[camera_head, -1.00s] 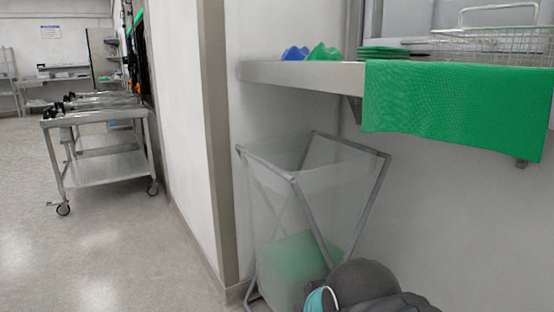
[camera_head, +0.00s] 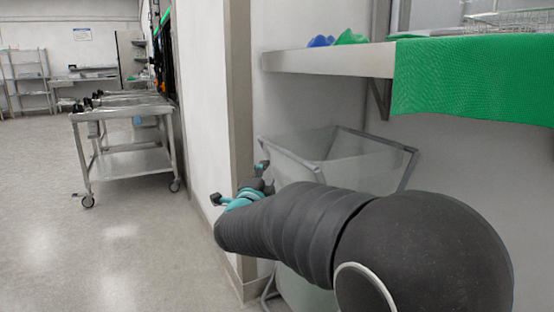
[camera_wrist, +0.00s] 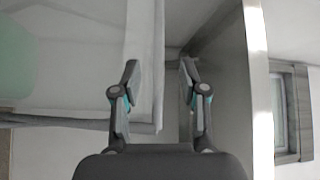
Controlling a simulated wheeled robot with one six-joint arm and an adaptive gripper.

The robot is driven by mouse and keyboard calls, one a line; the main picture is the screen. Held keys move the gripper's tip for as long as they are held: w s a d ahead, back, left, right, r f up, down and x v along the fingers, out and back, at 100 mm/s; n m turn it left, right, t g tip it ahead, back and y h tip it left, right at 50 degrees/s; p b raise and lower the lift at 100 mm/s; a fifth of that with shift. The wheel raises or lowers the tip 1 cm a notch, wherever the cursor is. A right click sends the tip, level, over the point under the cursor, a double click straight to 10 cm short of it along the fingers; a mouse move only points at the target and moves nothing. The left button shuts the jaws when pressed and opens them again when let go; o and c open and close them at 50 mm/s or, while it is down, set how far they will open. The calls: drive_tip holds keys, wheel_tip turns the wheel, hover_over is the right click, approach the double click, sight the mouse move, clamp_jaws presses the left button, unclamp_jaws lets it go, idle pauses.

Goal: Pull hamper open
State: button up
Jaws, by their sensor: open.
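The hamper (camera_head: 350,155) is a translucent bag on a crossed grey metal frame, standing under the shelf at the wall corner. Its open top faces up, and my arm hides much of its front. My gripper (camera_head: 239,184) is open beside the hamper's left end, near the wall corner. In the wrist view, the hamper (camera_wrist: 80,60) fills the left side. There my gripper (camera_wrist: 159,76) has its fingers apart, with the hamper's pale edge and bar showing between them. I cannot tell how far the fingers are from that edge.
A steel shelf (camera_head: 330,62) juts out above the hamper, with a green cloth (camera_head: 470,80) hanging over its front.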

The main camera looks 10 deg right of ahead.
drive_tip(key=w+d+r+m+h+p, duration=0.1)
drive_tip(key=w+d, duration=0.5)
drive_tip(key=w, duration=0.6)
drive_tip(key=shift+w+d+r, duration=0.2)
drive_tip(key=shift+w, duration=0.05)
clamp_jaws()
